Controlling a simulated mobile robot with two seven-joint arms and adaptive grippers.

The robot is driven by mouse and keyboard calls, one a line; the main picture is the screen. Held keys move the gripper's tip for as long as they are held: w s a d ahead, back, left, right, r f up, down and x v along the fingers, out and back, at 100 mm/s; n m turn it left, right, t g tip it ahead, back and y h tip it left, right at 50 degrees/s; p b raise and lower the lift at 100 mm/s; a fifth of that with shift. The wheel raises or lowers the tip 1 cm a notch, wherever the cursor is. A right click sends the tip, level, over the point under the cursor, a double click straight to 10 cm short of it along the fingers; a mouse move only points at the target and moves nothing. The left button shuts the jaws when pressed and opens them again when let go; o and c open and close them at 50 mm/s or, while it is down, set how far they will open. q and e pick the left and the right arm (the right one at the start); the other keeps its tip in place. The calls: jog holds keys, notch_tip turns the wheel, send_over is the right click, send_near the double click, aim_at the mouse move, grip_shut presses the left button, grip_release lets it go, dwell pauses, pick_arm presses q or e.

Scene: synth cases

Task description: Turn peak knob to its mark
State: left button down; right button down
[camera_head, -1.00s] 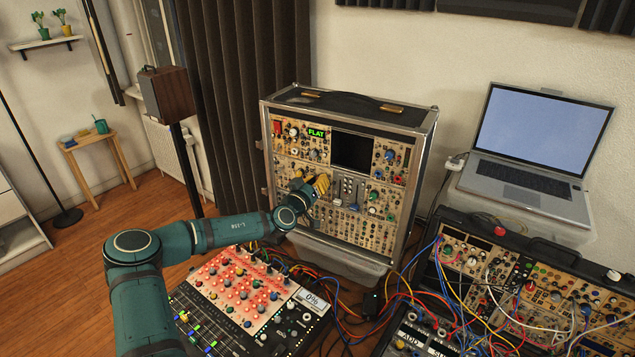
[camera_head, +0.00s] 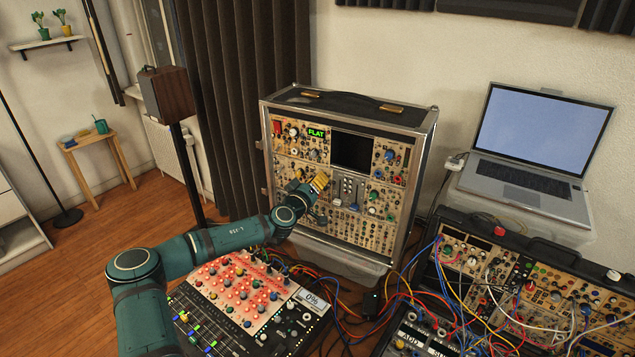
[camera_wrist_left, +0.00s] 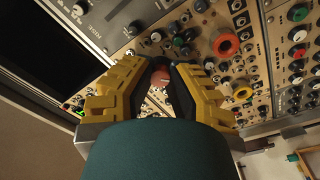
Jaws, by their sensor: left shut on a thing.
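A beige synth panel in an upright silver-edged case (camera_head: 425,150) stands at the back middle. Its green display (camera_head: 316,132) reads FLAT. My left gripper (camera_head: 318,184) is at the left middle of this panel, with yellow fingers. In the left wrist view, my left gripper (camera_wrist_left: 160,85) is shut around a small reddish knob (camera_wrist_left: 160,77), which shows between its dark finger pads. The knob's label and mark cannot be read, and the fingers hide the knob in the head view. My right gripper is out of view.
A mixer desk (camera_head: 215,340) with a 0% display lies in front below my arm. A patched synth (camera_head: 530,290) with loose cables lies at the right. A laptop (camera_head: 530,185) stands behind it. In the wrist view, other knobs, like an orange-red one (camera_wrist_left: 226,45), sit close by.

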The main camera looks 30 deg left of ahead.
pick_arm(q)
jog(key=shift+a+r, duration=0.15)
jog(key=shift+r, duration=0.15)
jog(key=c, duration=0.9)
grip_release()
jog(key=shift+o, duration=0.3)
jog(key=shift+f, duration=0.15)
jog(key=s, duration=1.2)
jog(key=shift+d+f, duration=0.3)
jog(key=shift+d, duration=0.15)
